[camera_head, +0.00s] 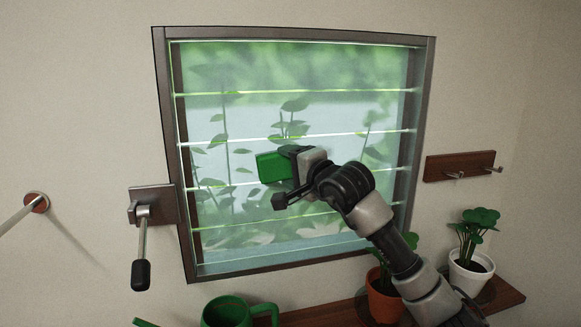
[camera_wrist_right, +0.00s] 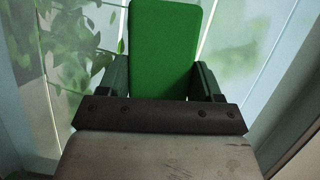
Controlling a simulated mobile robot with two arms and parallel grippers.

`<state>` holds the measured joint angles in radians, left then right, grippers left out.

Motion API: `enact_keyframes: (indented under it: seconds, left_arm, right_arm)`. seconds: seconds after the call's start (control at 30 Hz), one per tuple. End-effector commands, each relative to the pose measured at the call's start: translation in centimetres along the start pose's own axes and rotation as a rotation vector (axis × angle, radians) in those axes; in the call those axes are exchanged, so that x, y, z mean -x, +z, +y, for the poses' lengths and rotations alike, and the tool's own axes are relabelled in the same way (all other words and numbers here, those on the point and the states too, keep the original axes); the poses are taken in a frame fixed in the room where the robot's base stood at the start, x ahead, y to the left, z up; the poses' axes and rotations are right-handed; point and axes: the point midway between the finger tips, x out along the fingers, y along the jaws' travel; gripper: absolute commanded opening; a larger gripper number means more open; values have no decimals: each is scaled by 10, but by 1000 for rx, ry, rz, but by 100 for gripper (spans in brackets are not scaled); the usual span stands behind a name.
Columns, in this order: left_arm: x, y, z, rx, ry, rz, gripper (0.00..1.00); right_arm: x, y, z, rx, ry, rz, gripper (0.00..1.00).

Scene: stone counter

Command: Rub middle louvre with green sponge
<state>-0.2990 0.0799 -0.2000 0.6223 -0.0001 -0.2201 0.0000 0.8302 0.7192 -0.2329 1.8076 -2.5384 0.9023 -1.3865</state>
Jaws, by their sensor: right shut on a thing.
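The green sponge (camera_head: 271,167) is a flat green block in front of the louvred window. My right gripper (camera_head: 290,180) is shut on the sponge, which also shows between its fingers in the right wrist view (camera_wrist_right: 165,50). The window has several glass louvres, one above another. The sponge overlaps the middle louvre (camera_head: 225,160) in the head view, near its centre. Whether the sponge touches the glass, I cannot tell. My arm covers part of the lower right glass. My left gripper is not in view.
A dark window frame (camera_head: 168,130) surrounds the louvres. A crank handle (camera_head: 142,245) hangs at its left. Below are a green mug (camera_head: 227,312), a terracotta pot (camera_head: 383,300) and a white pot (camera_head: 470,275) on a wooden shelf (camera_head: 505,293). A hook rack (camera_head: 440,167) is at the right.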

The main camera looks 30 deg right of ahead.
Motion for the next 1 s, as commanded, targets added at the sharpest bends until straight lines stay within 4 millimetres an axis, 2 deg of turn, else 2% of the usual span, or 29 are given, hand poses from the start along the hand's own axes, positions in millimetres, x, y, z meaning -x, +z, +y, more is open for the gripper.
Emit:
enact_keyframes:
  seconds: [1.0]
  left_arm:
    - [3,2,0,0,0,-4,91]
  right_arm:
    - [-18,-7,0,0,0,-1,39]
